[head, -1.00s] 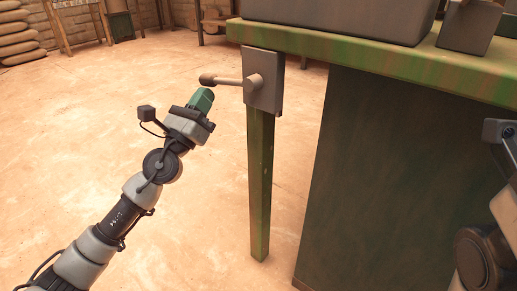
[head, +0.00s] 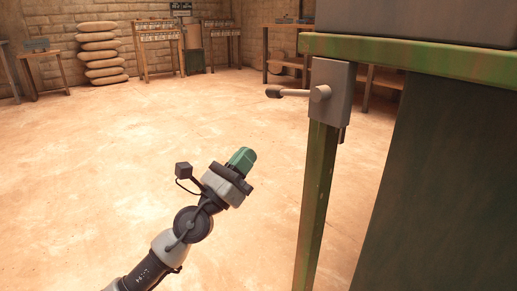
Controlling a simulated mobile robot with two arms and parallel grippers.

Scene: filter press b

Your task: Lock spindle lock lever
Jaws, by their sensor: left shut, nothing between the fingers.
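The spindle lock lever (head: 297,92) is a beige rod with a darker rounded knob (head: 273,91) at its left end. It points left, about level, from a pivot on a grey plate (head: 331,90) at the table's corner. My left gripper (head: 245,157) has green fingers, shut and empty. It is below and to the left of the lever, apart from it, over open floor in the picture. My right gripper is not in view.
The green table (head: 430,57) fills the right side, with a green leg (head: 316,200) under the plate and a grey block (head: 410,18) on top. Stacked sacks (head: 100,52) and racks stand far back by the wall. The floor (head: 110,180) on the left is clear.

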